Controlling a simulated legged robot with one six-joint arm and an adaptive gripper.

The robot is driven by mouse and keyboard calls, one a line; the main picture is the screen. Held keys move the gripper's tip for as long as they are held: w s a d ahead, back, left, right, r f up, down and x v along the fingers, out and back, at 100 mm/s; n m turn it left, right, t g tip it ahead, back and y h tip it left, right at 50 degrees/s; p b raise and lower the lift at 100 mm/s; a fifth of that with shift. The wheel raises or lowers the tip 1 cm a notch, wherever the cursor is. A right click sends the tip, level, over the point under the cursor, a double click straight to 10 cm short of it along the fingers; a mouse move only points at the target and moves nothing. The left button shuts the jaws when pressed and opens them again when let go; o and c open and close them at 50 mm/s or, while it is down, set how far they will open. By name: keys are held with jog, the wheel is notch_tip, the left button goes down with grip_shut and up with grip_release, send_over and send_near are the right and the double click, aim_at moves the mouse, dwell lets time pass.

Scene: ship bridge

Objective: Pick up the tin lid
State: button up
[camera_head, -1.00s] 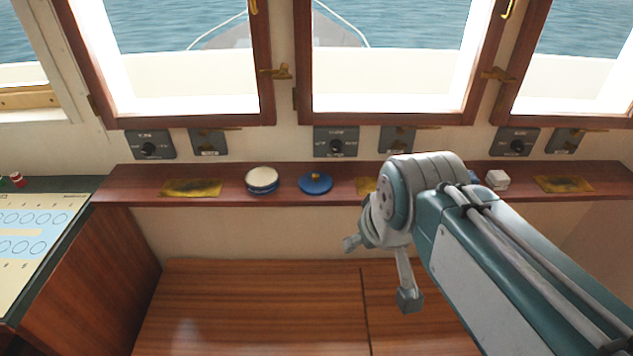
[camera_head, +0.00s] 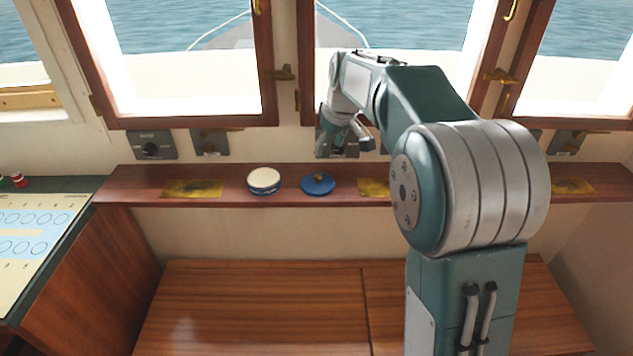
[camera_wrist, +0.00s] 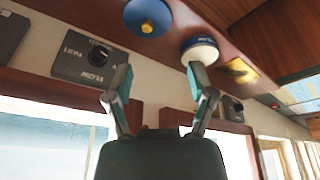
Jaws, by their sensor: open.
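The tin lid (camera_head: 318,185) is a blue disc with a small brass knob, lying on the wooden ledge right of a tin. It also shows in the wrist view (camera_wrist: 147,16) at the top edge, partly cut off. The round tin (camera_head: 263,181) has a cream top and blue side; in the wrist view the tin (camera_wrist: 200,50) is beside the right finger. My gripper (camera_head: 346,140) is open and empty, above and slightly right of the lid, in front of a grey switch panel. In the wrist view, my gripper (camera_wrist: 157,70) has its fingers spread apart, with the lid beyond them.
The narrow ledge (camera_head: 130,185) runs below the windows, with worn yellow patches (camera_head: 192,188) on it. Grey switch panels (camera_head: 152,145) line the wall behind. A chart desk (camera_head: 40,235) stands at the left.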

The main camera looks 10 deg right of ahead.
jog(key=n, duration=0.1)
send_near(318, 176)
jog(key=shift+g, duration=0.4)
jog(key=x, duration=1)
jog(key=shift+w+a+f, duration=0.1)
jog(key=shift+w, duration=0.35)
grip_shut()
